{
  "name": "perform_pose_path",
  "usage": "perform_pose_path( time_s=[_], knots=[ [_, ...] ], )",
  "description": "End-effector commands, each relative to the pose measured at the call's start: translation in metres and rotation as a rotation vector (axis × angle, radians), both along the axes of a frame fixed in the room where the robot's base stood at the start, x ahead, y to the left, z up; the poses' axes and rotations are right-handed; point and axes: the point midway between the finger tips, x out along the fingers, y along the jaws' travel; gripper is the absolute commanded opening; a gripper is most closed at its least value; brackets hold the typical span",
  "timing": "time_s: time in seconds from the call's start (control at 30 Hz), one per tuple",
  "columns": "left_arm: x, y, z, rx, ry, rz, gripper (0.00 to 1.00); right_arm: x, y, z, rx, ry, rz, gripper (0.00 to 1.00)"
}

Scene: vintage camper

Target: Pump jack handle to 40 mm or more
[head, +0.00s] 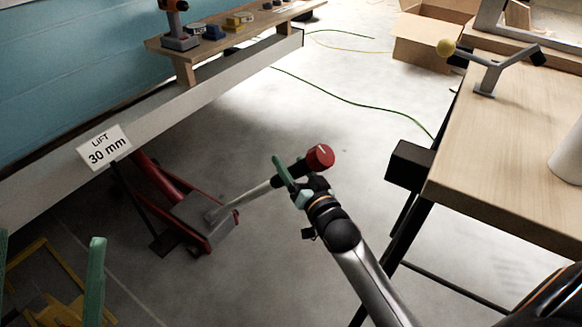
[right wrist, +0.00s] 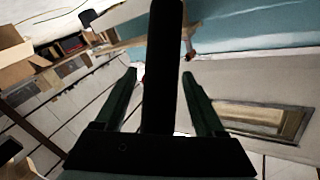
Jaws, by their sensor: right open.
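A red floor jack (head: 172,195) stands on the floor with its nose under the camper's side sill. Its handle (head: 247,197) slants up to the right, with a grey shaft, a dark grip and a red knob (head: 320,157) at the end. A sign on the sill (head: 105,148) reads "LIFT 30 mm". My right gripper (head: 298,178) is open, with its green fingers at the dark grip. In the right wrist view, the dark handle (right wrist: 162,60) runs between the separated fingers. My left gripper (head: 50,262) shows only as two fingers spread apart at the lower left.
A yellow frame (head: 38,270) stands on the floor at lower left. A wooden workbench (head: 510,150) with a dark box on its edge is at right. A shelf with tools (head: 235,42) runs along the camper. Floor between is mostly clear, with a green cable (head: 350,102).

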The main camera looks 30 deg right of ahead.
Motion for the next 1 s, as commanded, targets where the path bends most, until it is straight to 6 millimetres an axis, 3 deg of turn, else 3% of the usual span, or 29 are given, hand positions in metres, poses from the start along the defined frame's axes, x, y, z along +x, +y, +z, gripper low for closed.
perform_pose_path(
  time_s=[0.4, 1.0],
  knots=[
    [0.0003, -0.0008, -0.0029, 0.001, 0.004, -0.001, 0.93, 0.0063, -0.0001, 0.0001, -0.001, 0.001, 0.0, 0.7],
    [0.0, -0.0007, -0.0024, -0.004, 0.003, 0.0, 0.93, 0.006, -0.0001, -0.0001, 0.0, 0.001, 0.0, 0.03]
  ],
)
